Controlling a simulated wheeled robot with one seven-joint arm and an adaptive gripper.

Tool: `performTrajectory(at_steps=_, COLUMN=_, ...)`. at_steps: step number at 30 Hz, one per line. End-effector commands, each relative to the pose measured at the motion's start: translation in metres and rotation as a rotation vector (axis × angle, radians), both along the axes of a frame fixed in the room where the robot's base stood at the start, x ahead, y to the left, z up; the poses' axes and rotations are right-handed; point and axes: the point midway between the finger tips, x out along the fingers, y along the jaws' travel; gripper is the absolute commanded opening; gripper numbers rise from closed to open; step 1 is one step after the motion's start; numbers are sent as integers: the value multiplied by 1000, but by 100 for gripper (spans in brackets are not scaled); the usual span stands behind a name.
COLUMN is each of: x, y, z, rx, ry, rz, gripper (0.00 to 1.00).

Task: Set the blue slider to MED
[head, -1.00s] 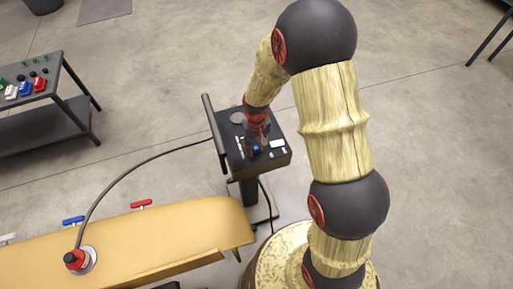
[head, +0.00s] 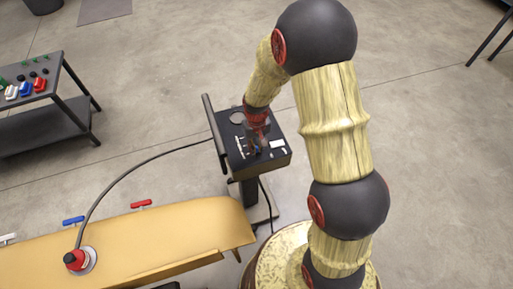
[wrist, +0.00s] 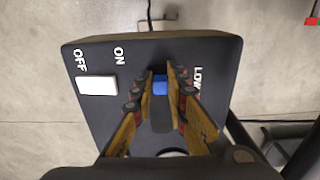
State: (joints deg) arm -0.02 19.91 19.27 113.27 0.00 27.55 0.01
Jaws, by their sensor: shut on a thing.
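The blue slider (wrist: 160,86) sits on a dark control box (wrist: 80,140), between my gripper's fingers in the wrist view. My gripper (wrist: 160,80) is shut on it, one finger on each side. The LOW label shows just right of the fingers; no MED label can be read, as my fingers cover part of the panel. In the head view my gripper (head: 258,146) reaches down onto the box (head: 235,158) and mostly hides the slider.
A white switch (wrist: 97,86) with ON and OFF labels lies left of the fingers. A tan bench (head: 150,240) with a red button (head: 75,258) and small handles stands at front left. A dark table (head: 40,115) with coloured parts stands at far left.

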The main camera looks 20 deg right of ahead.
Motion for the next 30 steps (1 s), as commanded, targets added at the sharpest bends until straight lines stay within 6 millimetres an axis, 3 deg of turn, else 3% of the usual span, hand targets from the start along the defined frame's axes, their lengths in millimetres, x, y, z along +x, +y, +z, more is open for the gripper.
performTrajectory(at_steps=9, x=1, y=0, z=0, rx=0, ry=0, rz=-1, gripper=0)
performTrajectory(at_steps=18, x=38, y=0, z=0, rx=0, ry=-2, rz=-1, gripper=0)
performTrajectory(at_steps=28, x=40, y=0, z=0, rx=0, ry=0, rz=-1, gripper=0)
performTrajectory(at_steps=29, x=40, y=0, z=0, rx=0, ry=0, rz=-1, gripper=16)
performTrajectory(at_steps=30, x=40, y=0, z=0, rx=0, ry=0, rz=-1, gripper=19)
